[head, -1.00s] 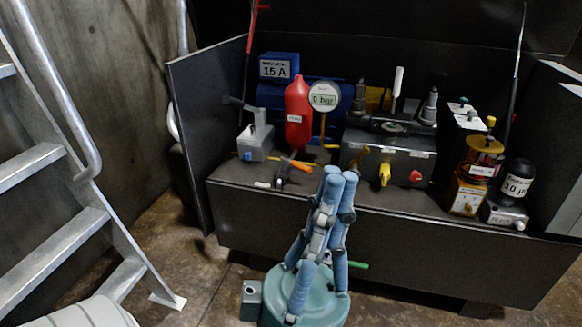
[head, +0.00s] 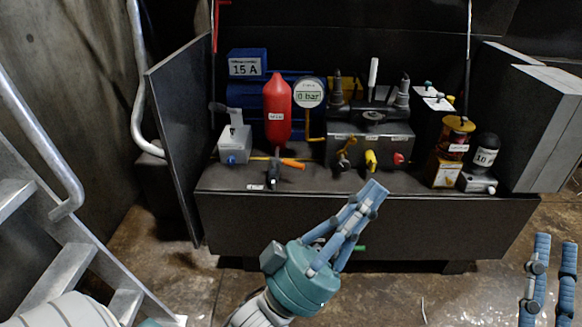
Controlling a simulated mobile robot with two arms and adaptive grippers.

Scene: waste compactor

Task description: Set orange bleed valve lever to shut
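The orange bleed valve lever (head: 292,163) sticks out to the right from a small dark valve (head: 273,172) on the bench top, just below the red bottle-shaped vessel (head: 277,112). My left gripper (head: 372,194) is in front of the bench, lower and to the right of the lever, clearly apart from it. Its blue fingers point up and right, drawn together at the tips, with nothing between them. My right gripper (head: 555,245) shows only by its fingers at the lower right edge. They stand apart with an empty gap.
A gauge (head: 309,93) reads 0 bar. Right of the lever is a grey valve block (head: 352,150) with black, yellow and red knobs. A grey hand-pump-like box (head: 235,144) stands left. The bench's left side panel (head: 178,150) and a metal ladder (head: 50,250) bound the left.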

